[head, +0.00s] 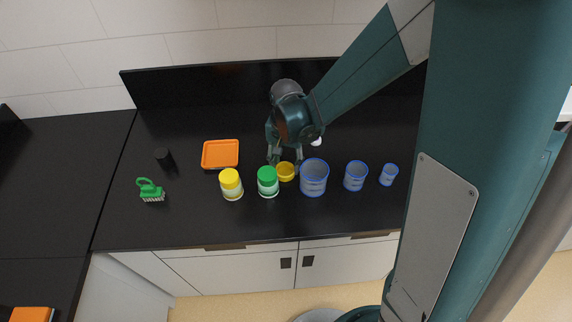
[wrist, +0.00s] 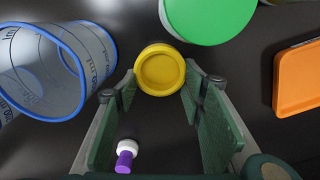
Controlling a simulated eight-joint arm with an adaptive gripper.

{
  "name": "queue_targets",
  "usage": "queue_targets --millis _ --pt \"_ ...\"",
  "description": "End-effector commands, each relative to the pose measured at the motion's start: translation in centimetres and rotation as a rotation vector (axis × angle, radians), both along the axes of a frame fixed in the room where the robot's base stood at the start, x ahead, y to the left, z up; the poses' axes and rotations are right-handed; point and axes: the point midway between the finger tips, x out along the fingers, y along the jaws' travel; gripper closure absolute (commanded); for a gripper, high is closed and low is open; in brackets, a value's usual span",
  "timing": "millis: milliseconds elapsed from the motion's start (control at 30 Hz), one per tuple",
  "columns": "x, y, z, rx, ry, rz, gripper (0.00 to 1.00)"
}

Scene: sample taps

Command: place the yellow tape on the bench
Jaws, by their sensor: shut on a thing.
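The yellow tape (head: 286,171) is a small round ring. It shows between the green-lidded jar and the largest blue-rimmed beaker in the head view. In the wrist view the tape (wrist: 160,70) sits between the fingertips at their far end. My gripper (head: 284,158) is shut on the tape, reaching down from behind it; its dark green fingers (wrist: 162,85) flank the ring in the wrist view. The black bench (head: 200,222) lies below. I cannot tell whether the tape touches the bench or is slightly above it.
Close by are a green-lidded jar (head: 268,182) and a large beaker (head: 314,178). Also there are a yellow-lidded jar (head: 231,185), smaller beakers (head: 355,176), an orange tray (head: 220,154), a green brush (head: 151,191) and a purple-and-white vial (wrist: 125,155). The bench's front strip is clear.

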Motion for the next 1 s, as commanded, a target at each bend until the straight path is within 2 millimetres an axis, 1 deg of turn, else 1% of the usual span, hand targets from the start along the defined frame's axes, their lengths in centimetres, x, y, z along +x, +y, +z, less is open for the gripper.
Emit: queue_targets --millis 267,433,467,533,567,1000 --pt "-0.01 -0.01 -0.04 0.0 0.0 0.0 0.74" --pt "-0.01 -0.01 -0.44 0.0 0.0 0.0 0.74" --pt "-0.01 -0.01 -0.35 0.0 0.0 0.0 0.56" --pt "-0.02 0.0 -0.31 0.0 0.0 0.0 0.47" --pt "-0.01 -0.01 -0.31 0.0 0.0 0.0 0.45" --pt "-0.03 -0.01 -0.1 0.0 0.0 0.0 0.45"
